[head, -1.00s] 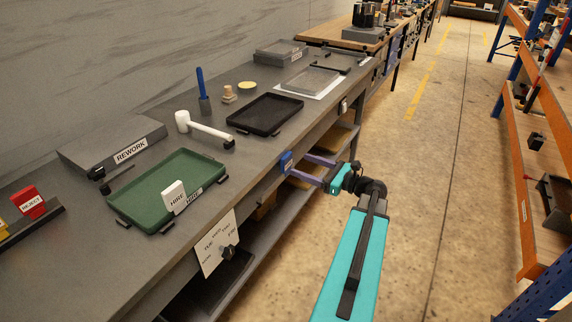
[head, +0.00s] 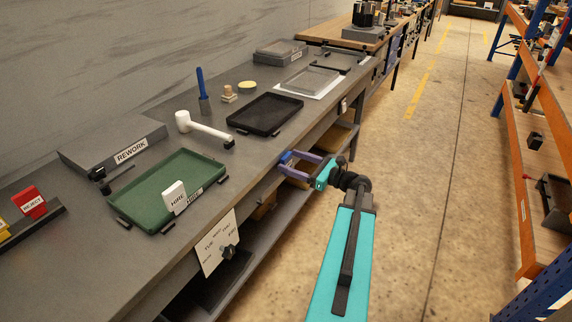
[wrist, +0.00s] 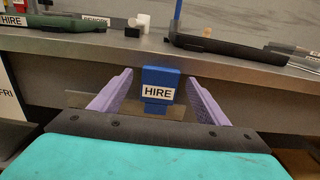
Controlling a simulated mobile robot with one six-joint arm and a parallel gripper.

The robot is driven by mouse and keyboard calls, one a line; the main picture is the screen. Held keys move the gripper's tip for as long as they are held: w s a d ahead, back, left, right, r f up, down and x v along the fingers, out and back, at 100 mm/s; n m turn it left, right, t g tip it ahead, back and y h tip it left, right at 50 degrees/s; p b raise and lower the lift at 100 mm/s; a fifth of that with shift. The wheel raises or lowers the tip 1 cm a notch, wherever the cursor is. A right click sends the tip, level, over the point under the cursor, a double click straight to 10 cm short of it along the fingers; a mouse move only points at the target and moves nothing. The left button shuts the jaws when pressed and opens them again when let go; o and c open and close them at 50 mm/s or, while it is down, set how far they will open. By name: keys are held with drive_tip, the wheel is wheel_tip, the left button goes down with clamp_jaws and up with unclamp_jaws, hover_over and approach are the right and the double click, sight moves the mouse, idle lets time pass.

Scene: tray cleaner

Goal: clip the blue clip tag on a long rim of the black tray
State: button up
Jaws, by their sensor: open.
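The blue clip tag (wrist: 161,78), with a white HIRE label, stands upright at the bench's front edge in the wrist view. My gripper (wrist: 160,82) is open, with a purple finger on each side of the tag and a visible gap to each. In the head view my gripper (head: 289,160) is at the front edge, and the tag is largely hidden between the fingers. The black tray (head: 264,114) lies flat and empty on the bench, behind and left of my gripper. Its near long rim also shows in the wrist view (wrist: 228,48).
A grey tray (head: 310,80) lies beyond the black tray. The aisle (head: 420,200) is clear.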

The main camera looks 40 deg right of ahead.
drive_tip(key=shift+c, duration=0.2)
drive_tip(key=c, duration=1.1)
wheel_tip(320, 180, up, 18)
drive_tip(key=shift+w+a, duration=0.1)
idle(0.9)
